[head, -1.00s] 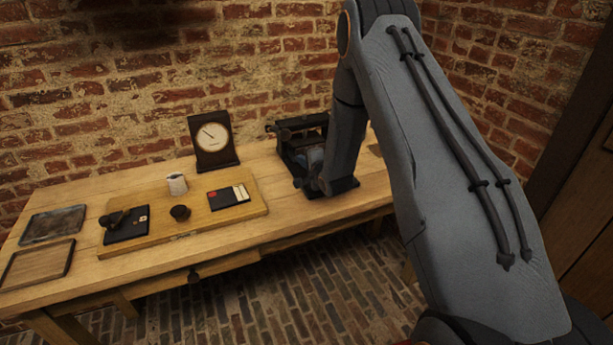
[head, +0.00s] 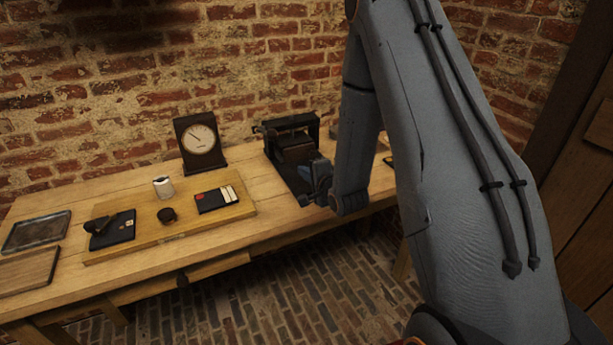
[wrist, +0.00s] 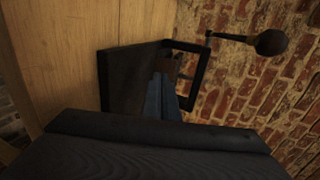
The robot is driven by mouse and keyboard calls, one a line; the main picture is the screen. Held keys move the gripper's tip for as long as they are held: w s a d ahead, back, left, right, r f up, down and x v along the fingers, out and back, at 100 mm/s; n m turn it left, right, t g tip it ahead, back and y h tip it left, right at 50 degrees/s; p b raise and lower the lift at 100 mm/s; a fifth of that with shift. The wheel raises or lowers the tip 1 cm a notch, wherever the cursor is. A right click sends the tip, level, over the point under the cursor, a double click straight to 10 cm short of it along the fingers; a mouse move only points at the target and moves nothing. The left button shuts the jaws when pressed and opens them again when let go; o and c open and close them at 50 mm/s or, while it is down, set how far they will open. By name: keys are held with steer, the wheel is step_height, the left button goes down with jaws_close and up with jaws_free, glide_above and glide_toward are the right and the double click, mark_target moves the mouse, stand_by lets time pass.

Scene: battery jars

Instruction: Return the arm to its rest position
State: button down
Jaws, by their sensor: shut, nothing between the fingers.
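My arm runs down the right of the head view and bends toward the table. My gripper (head: 318,173) is small and partly hidden by the wrist, beside the black apparatus (head: 285,125) on the table. In the wrist view its bluish fingers (wrist: 163,95) are closed together with nothing seen between them. Behind them are the black apparatus's open square frame (wrist: 187,103) and a dark ball-ended handle (wrist: 270,42). I cannot tell whether the fingers touch the apparatus.
The wooden table (head: 110,275) holds a board (head: 215,222) with a white cup (head: 163,187), a small dark cup (head: 166,215) and black flat items. A dial instrument (head: 201,141) stands behind. Two trays (head: 36,232) lie at left. A brick wall backs the table.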

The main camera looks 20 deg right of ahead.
steer(key=shift+s+d+r, duration=0.15)
steer(key=shift+s+r, duration=0.05)
steer(key=shift+s, duration=0.45)
steer(key=shift+s+r+n+g, duration=0.4)
steer(key=shift+s+n+g, duration=0.1)
steer(key=shift+n, duration=0.2)
steer(key=s+a+r+n+g, duration=0.1)
steer(key=s+n+g, duration=0.3)
steer(key=s, duration=0.6)
steer(key=s+a+r+n+g+h, duration=0.1)
steer(key=s+r+n+g, duration=0.2)
steer(key=s+n, duration=0.3)
steer(key=s+a+r+n+g+h, duration=0.1)
steer(key=s+n+g, duration=0.3)
steer(key=s, duration=1.1)
steer(key=shift+a+r+n+g, duration=0.15)
steer(key=shift+r+n+g, duration=0.25)
steer(key=shift+r+g, duration=0.35)
